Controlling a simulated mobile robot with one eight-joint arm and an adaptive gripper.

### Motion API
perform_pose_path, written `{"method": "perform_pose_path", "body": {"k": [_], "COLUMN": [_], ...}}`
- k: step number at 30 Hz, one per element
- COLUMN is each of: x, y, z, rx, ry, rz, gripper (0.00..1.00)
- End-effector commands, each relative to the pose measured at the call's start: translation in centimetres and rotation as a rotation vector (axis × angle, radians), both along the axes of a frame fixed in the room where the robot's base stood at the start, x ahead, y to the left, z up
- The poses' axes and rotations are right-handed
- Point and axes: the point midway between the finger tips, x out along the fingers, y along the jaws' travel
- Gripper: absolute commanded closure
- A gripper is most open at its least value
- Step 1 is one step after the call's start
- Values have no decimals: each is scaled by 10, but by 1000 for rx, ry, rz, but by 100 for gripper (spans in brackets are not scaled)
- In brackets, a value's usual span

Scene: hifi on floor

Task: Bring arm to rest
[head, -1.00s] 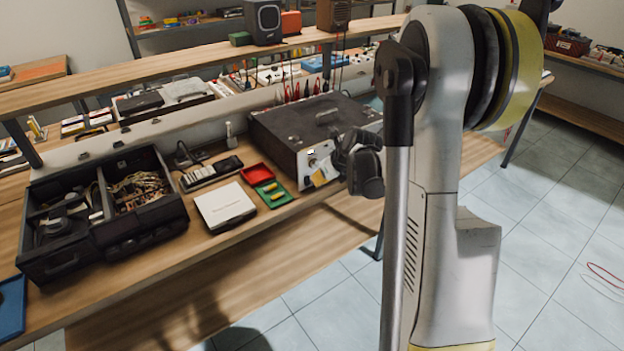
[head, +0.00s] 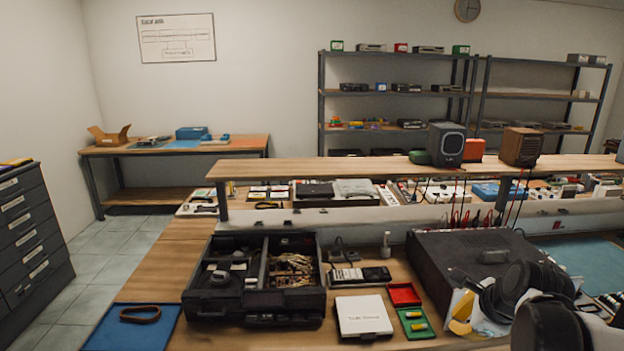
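My gripper is not in view. At the lower right corner of the head view, a dark rounded part with a pale edge appears to be part of my own arm. It covers the bench's near right corner. The fingers are not visible, so whether they hold anything cannot be seen.
The wooden bench (head: 150,285) holds a black open case (head: 255,314), a white box (head: 363,315), red (head: 404,293) and green (head: 415,322) trays, a large black unit (head: 450,265) and dark headphones (head: 525,287). A drawer cabinet (head: 32,235) stands left. Tiled floor (head: 105,248) is free beside it.

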Motion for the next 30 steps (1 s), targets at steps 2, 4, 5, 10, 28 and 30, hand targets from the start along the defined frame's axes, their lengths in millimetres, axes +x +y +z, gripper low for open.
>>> {"method": "perform_pose_path", "body": {"k": [2, 4, 5, 10, 28, 30], "x": [-25, -46, -56, -108, -152, -152], "y": [34, 57, 67, 107, 130, 130], "z": [16, 26, 29, 38, 35, 35], "rx": [-182, -352, -423, -807, -1175, -1174], "ry": [0, -4, -6, -19, -30, -30], "rz": [270, 513, 617, 1163, 1665, 1665], "gripper": [100, 100, 100, 100, 100, 100]}}
